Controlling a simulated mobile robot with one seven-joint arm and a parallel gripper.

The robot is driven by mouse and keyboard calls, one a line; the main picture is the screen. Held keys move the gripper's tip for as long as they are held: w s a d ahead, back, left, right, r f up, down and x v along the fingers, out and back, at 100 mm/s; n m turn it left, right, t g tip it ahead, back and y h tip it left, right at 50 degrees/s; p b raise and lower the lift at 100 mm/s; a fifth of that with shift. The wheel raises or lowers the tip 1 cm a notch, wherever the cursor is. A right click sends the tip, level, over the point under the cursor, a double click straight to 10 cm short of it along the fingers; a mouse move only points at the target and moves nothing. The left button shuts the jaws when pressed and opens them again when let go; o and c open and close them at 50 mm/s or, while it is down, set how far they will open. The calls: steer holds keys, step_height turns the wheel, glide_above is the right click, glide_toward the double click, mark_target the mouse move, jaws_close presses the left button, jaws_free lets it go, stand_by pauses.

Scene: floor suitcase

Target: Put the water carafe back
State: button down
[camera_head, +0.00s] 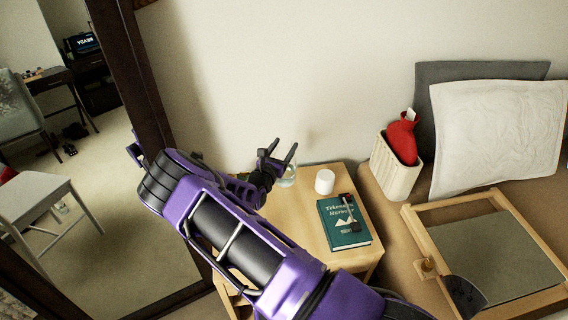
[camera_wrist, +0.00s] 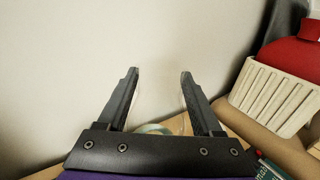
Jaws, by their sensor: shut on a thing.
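The water carafe (camera_head: 288,178) is clear glass and shows at the back left of the wooden bedside table (camera_head: 292,207), partly hidden by my gripper (camera_head: 282,150). In the wrist view, my gripper (camera_wrist: 160,76) has its fingers spread to either side of faint clear glass, with a curved rim of the carafe (camera_wrist: 155,129) low between them. My gripper is shut on the carafe. The glass is hard to make out, and I cannot tell whether its base touches the table.
A white cup (camera_head: 324,181) stands close right of the carafe. A green book (camera_head: 340,231) with a dark object on it lies in front. A ribbed white basket (camera_head: 395,172) holds a red hot-water bottle (camera_head: 402,138). A wooden tray (camera_head: 540,243) lies on the bed. The wall is close behind.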

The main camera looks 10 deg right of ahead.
steer(key=shift+f+b, duration=0.35)
steer(key=shift+f, duration=1.8)
steer(key=shift+f, duration=0.2)
steer(key=shift+c, duration=0.2)
jaws_free()
steer(key=shift+f, duration=0.1)
steer(key=shift+r, duration=0.35)
steer(key=v, duration=1.2)
steer(key=shift+f+p, duration=0.2)
steer(key=shift+p, duration=0.25)
